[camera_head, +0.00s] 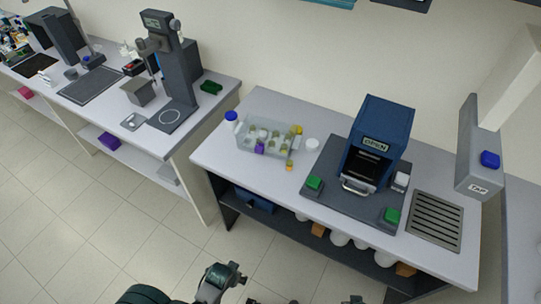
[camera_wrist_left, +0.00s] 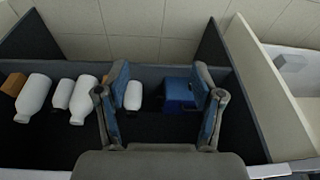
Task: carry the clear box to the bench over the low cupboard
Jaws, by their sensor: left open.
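The clear box (camera_head: 246,145) stands upright on the pale right-hand bench (camera_head: 225,152), near its left end. It holds several small vials with yellow-green and purple parts. Under this bench is a dark, open low cupboard (camera_head: 232,202). In the left wrist view my left gripper (camera_wrist_left: 165,95) is open and empty, its two blue-grey fingers spread in front of the low cupboard's contents. It is well below and apart from the clear box. In the head view only parts of my arm show at the bottom edge. My right gripper cannot be made out.
A blue-topped bottle (camera_head: 231,120) and a small orange-capped vial (camera_head: 289,166) stand close to the box. A blue machine (camera_head: 379,140) sits on a dark plate to the right. The low cupboard holds white bottles (camera_wrist_left: 33,97) and a blue case (camera_wrist_left: 178,94). A gap separates the left bench (camera_head: 215,95).

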